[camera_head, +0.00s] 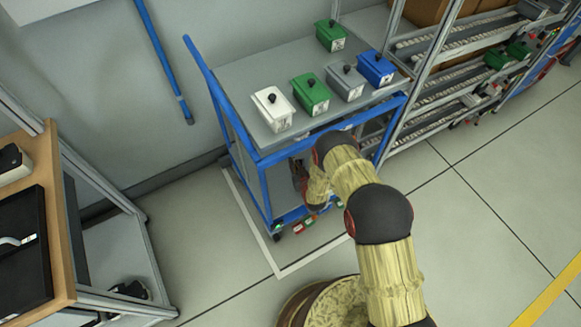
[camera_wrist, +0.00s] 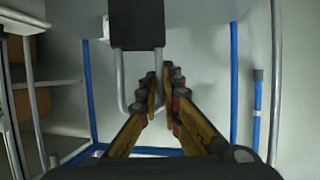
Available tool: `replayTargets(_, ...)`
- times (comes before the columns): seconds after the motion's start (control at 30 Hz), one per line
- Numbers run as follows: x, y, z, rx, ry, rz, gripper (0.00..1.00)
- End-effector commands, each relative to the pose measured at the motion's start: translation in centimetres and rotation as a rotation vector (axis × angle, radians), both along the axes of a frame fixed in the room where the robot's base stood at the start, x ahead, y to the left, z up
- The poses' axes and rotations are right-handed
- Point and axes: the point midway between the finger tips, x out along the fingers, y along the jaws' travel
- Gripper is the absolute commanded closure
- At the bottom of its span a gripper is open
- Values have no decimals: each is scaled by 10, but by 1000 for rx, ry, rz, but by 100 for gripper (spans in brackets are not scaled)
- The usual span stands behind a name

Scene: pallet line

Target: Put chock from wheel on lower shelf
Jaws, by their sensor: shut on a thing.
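The chock (camera_wrist: 136,24), a black block with a bent grey metal handle, shows at the top of the wrist view. My gripper (camera_wrist: 161,84) is shut on one leg of its handle and holds it. In the head view my gripper (camera_head: 300,178) is at the near side of the blue trolley, under its top, partly hidden by my arm; I cannot make out the chock there. The trolley's lower shelf (camera_head: 293,214) is mostly hidden behind my arm; its blue edge shows. A caster wheel (camera_head: 277,236) stands at the trolley's near left corner.
White, green, grey and blue boxes stand on the trolley's grey top (camera_head: 240,75). Small red and green pieces (camera_head: 298,229) show near the wheel. A roller rack (camera_head: 440,85) stands to the right, a wooden-topped bench (camera_head: 55,200) to the left. The floor between is clear.

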Motion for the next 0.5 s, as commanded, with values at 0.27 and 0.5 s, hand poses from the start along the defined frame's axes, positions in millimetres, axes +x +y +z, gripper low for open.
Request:
replayTargets(0.27,32,15,-44,1,-3,0,100)
replayTargets(0.5,41,19,-55,1,-2,0,100)
